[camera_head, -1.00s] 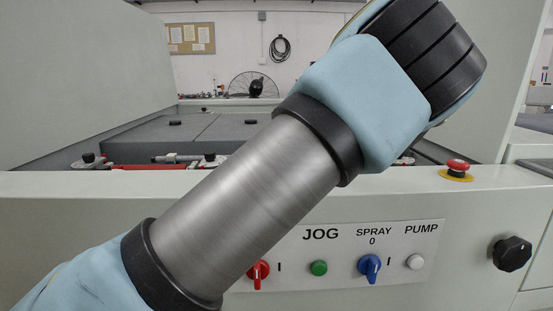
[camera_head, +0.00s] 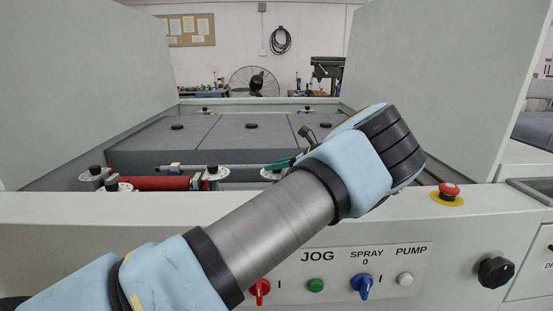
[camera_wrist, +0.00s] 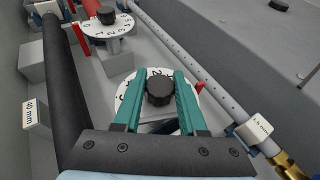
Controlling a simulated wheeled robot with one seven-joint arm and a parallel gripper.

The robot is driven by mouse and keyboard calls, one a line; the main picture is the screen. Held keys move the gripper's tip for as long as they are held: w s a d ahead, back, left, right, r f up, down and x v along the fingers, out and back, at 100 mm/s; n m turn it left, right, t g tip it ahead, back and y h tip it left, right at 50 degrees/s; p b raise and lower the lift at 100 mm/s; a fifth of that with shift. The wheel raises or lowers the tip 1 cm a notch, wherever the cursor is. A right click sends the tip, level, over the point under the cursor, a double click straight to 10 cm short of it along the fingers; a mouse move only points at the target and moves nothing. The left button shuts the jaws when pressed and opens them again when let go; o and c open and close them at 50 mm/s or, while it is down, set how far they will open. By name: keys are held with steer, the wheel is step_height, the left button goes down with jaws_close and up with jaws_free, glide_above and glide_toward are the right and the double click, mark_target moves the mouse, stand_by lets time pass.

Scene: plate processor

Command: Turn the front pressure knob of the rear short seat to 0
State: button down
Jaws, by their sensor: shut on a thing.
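In the wrist view, a round black knob (camera_wrist: 159,91) stands on a white numbered dial plate (camera_wrist: 128,97). My gripper (camera_wrist: 160,76) has its green fingers on both sides of this knob, shut on it. The fingers hide much of the dial, so I cannot read its setting. A second black knob (camera_wrist: 105,14) on a dial marked with numbers (camera_wrist: 118,27) sits farther off, up and left. In the head view, my gripper (camera_head: 284,163) reaches into the machine behind the front panel, partly hidden by my wrist. Another knobbed dial (camera_head: 212,173) is left of it.
A perforated tube (camera_wrist: 185,65) with a brass fitting runs right of the held knob. A black roller (camera_wrist: 62,95) lies on the left, near a "40 mm" tag (camera_wrist: 34,112). The front panel (camera_head: 470,212) carries switches and a red stop button (camera_head: 448,190).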

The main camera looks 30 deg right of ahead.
steer(key=shift+n+g+y, duration=1.3)
steer(key=shift+n+y, duration=0.1)
steer(key=shift+n, duration=0.2)
steer(key=shift+a+f+n+y, duration=0.1)
steer(key=shift+n+y, duration=0.2)
steer(key=shift+c, duration=2.3)
jaws_free()
steer(key=shift+p, duration=0.35)
